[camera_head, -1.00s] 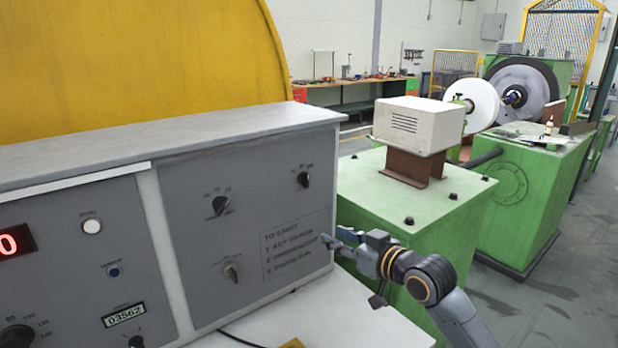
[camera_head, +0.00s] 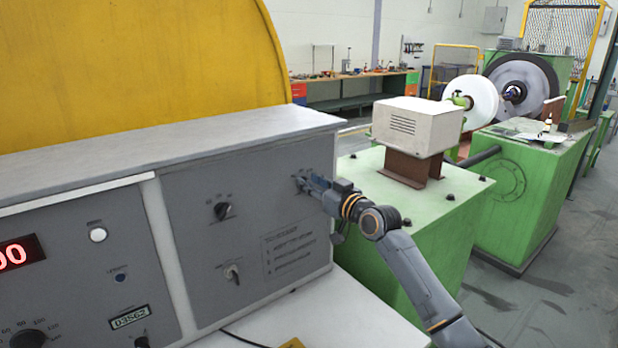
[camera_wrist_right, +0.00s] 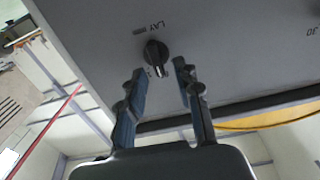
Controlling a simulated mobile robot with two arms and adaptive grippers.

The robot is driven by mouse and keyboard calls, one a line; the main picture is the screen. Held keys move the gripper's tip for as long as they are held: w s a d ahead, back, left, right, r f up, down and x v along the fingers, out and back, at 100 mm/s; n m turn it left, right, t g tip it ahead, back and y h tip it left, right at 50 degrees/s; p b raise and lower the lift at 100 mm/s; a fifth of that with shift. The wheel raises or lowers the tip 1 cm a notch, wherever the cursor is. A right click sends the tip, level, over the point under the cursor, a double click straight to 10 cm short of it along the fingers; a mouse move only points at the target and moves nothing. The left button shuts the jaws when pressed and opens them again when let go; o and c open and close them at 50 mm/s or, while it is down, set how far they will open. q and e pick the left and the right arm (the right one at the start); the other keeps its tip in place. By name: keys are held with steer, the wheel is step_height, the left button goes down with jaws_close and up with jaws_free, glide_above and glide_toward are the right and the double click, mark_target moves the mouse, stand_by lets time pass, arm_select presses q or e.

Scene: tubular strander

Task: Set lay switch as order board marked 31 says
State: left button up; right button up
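The lay switch (camera_wrist_right: 157,54) is a round black knob on the grey panel, with the upside-down word LAY beside it in the right wrist view. A light line marks the knob, but I cannot read its setting. My right gripper (camera_wrist_right: 161,76) is open, with its two fingertips just short of the knob on either side. In the head view my right gripper (camera_head: 299,183) is at the panel's upper right and hides this knob. My left gripper is not in view. No order board marked 31 can be made out.
Two other knobs (camera_head: 222,211) and (camera_head: 232,272) and a printed notice (camera_head: 290,249) are on the same grey panel. A white ledge (camera_head: 345,318) runs below it.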

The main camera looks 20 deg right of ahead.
steer(key=shift+w+a, duration=0.25)
steer(key=shift+w, duration=0.45)
steer(key=shift+c, duration=0.4)
jaws_close()
steer(key=shift+m, duration=0.3)
steer(key=shift+w+d+f+m+p, duration=0.1)
steer(key=shift+d+m+p, duration=0.1)
steer(key=shift+m, duration=1.2)
steer(key=shift+s+d+f+m+p, duration=0.1)
steer(key=shift+d+m+p, duration=0.1)
steer(key=shift+m, duration=1.2)
steer(key=shift+w+d+f+m+p, duration=0.1)
steer(key=shift+m+p, duration=0.1)
steer(key=shift+m, duration=1.2)
